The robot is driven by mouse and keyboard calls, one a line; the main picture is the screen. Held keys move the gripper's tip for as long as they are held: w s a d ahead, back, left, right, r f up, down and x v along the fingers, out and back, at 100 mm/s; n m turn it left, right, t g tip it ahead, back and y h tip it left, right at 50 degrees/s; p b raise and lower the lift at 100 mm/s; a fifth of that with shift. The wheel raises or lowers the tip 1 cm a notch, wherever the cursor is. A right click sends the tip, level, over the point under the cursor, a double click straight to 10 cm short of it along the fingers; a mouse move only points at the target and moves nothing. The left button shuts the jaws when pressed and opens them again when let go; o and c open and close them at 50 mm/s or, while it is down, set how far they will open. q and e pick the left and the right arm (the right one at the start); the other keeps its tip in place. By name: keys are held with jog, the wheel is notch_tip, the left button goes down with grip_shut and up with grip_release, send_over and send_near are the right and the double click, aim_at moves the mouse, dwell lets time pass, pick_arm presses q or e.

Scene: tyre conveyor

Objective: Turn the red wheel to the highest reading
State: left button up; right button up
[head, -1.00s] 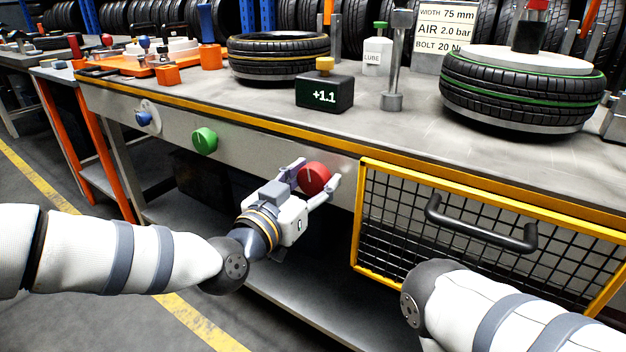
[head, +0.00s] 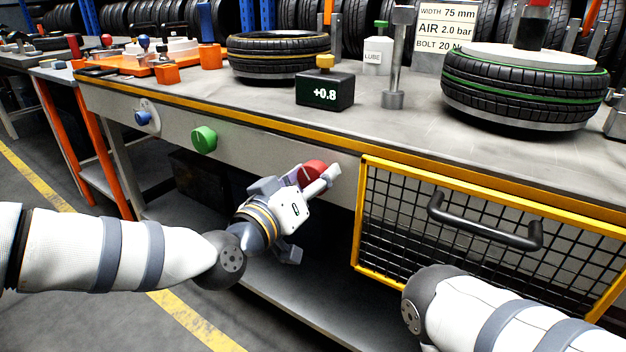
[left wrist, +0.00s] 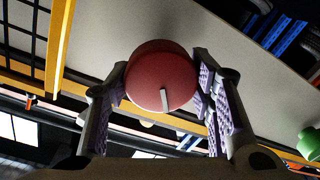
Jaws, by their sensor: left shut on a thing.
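The red wheel (head: 314,172) is on the front panel of the bench, left of the yellow mesh guard. My left gripper (head: 318,178) is shut on it and rolled to a slant. In the left wrist view the red wheel (left wrist: 160,76) sits between the two purple-padded fingers (left wrist: 162,90), and its pale pointer mark shows near its lower middle. The black display box (head: 324,92) with a yellow knob on top reads +0.8. My right gripper is out of view; only part of that arm shows at lower right.
A green knob (head: 204,139) and a blue knob (head: 143,118) are on the same panel to the left. The yellow mesh guard (head: 364,215) with a black handle (head: 480,228) is close on the right.

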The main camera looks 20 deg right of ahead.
pick_arm(q)
jog(key=shift+n+b, duration=0.3)
jog(key=shift+n, duration=1.2)
jog(key=o, duration=1.2)
jog(key=shift+c, duration=0.2)
jog(key=v, duration=1.2)
